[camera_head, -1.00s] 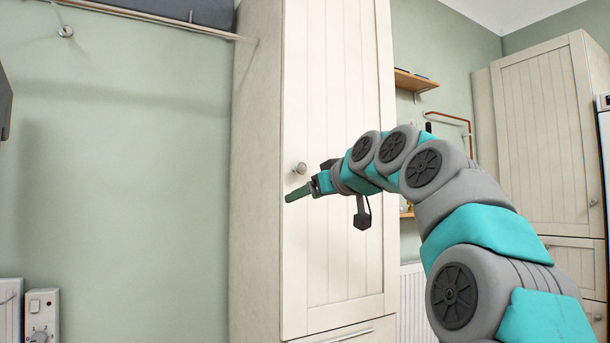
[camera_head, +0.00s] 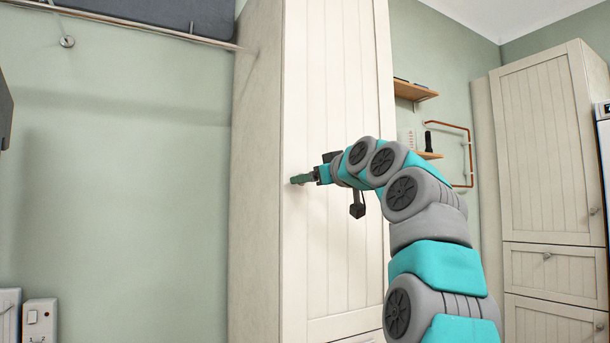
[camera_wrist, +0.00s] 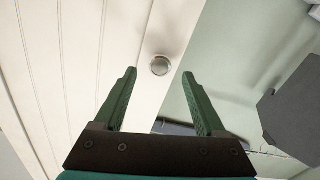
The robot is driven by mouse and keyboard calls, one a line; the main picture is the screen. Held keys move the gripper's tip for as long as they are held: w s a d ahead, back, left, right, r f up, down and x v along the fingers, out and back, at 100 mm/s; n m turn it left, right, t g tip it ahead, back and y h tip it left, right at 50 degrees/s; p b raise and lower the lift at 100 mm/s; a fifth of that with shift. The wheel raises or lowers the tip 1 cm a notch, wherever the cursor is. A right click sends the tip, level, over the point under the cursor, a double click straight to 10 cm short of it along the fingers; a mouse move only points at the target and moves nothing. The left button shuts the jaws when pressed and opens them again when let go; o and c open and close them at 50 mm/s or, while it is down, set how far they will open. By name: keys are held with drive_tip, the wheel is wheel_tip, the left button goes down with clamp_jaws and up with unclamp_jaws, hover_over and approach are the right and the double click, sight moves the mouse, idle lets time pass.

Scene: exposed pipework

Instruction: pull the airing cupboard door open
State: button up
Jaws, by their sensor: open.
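The airing cupboard door (camera_head: 335,80) is a tall cream panelled door, and it looks shut. Its round metal knob (camera_wrist: 160,66) shows in the wrist view, just beyond the fingertips and roughly midway between them. My gripper (camera_wrist: 158,72) has two green fingers spread apart, with nothing between them. In the head view my gripper (camera_head: 292,180) is at the door's left edge and hides the knob. The gap between fingertips and knob is hard to judge, but I see no contact.
A rail with a dark shelf (camera_head: 150,18) is on the wall at upper left. Wooden shelves (camera_head: 415,90) and a copper pipe (camera_head: 470,155) are right of the cupboard. Another cream cupboard (camera_head: 545,140) stands further right. White control boxes (camera_head: 40,320) are at lower left.

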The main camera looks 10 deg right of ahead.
drive_tip(key=p+x, duration=0.1)
drive_tip(key=x, duration=0.2)
clamp_jaws()
idle(0.7)
idle(0.9)
